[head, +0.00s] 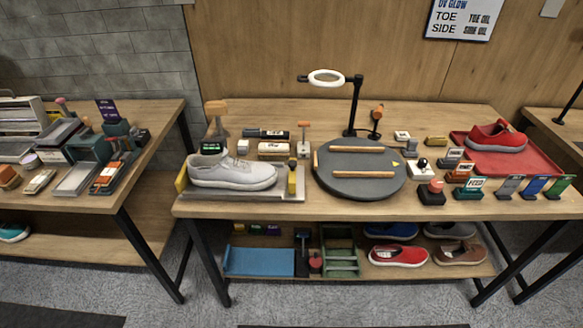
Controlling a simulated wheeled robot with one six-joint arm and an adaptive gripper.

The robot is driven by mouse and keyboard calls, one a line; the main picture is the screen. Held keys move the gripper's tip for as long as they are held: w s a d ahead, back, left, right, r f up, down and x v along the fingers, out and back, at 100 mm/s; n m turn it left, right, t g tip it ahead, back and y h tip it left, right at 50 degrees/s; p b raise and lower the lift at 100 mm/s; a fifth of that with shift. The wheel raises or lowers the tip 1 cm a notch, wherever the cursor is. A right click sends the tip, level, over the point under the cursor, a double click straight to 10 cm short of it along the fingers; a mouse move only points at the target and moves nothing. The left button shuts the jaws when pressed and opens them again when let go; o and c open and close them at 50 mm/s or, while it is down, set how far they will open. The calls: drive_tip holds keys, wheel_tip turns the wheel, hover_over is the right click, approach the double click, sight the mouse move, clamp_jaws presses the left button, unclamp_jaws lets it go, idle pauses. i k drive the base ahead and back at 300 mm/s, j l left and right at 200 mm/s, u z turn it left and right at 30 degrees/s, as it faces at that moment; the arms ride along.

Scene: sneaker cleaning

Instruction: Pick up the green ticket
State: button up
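The green ticket (559,186) stands tilted in a small dark holder at the right end of the middle table, close to the front edge. It is the rightmost in a row of three similar tickets. The blue ticket (534,186) is just left of it, and the grey ticket (509,186) is left of the blue one. My gripper is not in view.
A red tray (518,162) with a red sneaker (496,137) lies behind the tickets. Small labelled blocks, such as the green FEED block (469,188), stand to their left. A dark round turntable (360,183) and a grey-white sneaker (232,172) are further left. Floor (390,303) shows in front.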

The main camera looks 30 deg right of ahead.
sight(563, 181)
drive_tip(key=u, duration=0.4)
drive_tip(key=l+u, duration=0.1)
drive_tip(key=u, duration=0.3)
drive_tip(key=k+u, duration=0.1)
drive_tip(key=u, duration=0.7)
drive_tip(key=k, duration=1.7)
drive_tip(key=k+z, duration=0.15)
drive_tip(key=z, duration=0.35)
drive_tip(key=k+l+z, duration=0.1)
drive_tip(key=z, duration=0.35)
drive_tip(key=k+l+z, duration=0.1)
drive_tip(key=l+z, duration=0.15)
drive_tip(key=z, duration=1)
